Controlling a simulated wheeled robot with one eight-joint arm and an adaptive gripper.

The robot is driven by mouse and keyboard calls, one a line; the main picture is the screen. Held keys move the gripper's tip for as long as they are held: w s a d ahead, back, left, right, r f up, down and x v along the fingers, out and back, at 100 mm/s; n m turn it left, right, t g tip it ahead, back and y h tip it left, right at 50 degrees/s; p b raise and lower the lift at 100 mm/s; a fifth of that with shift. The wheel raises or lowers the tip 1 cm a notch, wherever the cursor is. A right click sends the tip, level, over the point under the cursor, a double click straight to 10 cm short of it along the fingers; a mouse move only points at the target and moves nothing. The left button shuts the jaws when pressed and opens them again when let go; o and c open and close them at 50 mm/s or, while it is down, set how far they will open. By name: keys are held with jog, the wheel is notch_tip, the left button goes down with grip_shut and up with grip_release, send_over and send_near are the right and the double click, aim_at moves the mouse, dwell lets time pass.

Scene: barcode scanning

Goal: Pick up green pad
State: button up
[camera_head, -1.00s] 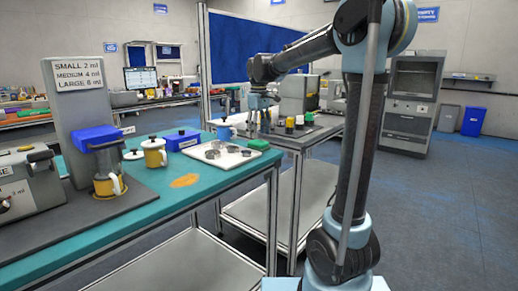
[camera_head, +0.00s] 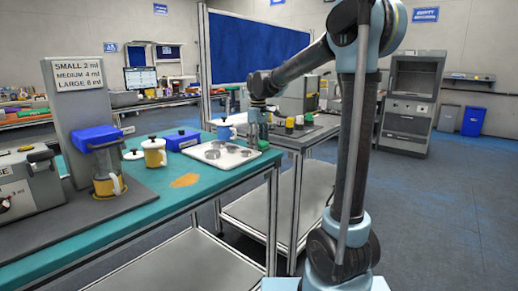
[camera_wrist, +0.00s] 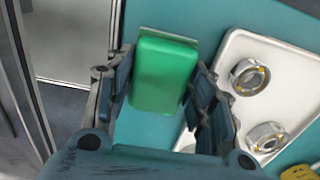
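The green pad (camera_wrist: 163,75) is a bright green rounded block on the teal table, near its edge. In the wrist view it lies between the two dark fingers of my gripper (camera_wrist: 160,88). The fingers stand open on either side of it, and I cannot tell whether either one touches it. In the head view my gripper (camera_head: 258,133) is low over the table's right corner, and the pad is mostly hidden behind it.
A white tray (camera_wrist: 288,62) with round metal pieces lies close to the right finger. The teal table (camera_head: 120,222) also holds a yellow mug (camera_head: 155,153), a blue box (camera_head: 182,140) and a brown stain (camera_head: 185,180). A second grey table (camera_head: 300,140) stands behind.

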jog(key=shift+r, duration=0.1)
notch_tip(320, 180, up, 10)
jog(key=shift+f, duration=0.1)
dwell(0.6)
jog(key=o, duration=0.5)
jog(key=shift+c, duration=0.2)
jog(key=c, duration=0.4)
jog(key=shift+o, duration=0.2)
jog(key=shift+s, duration=0.1)
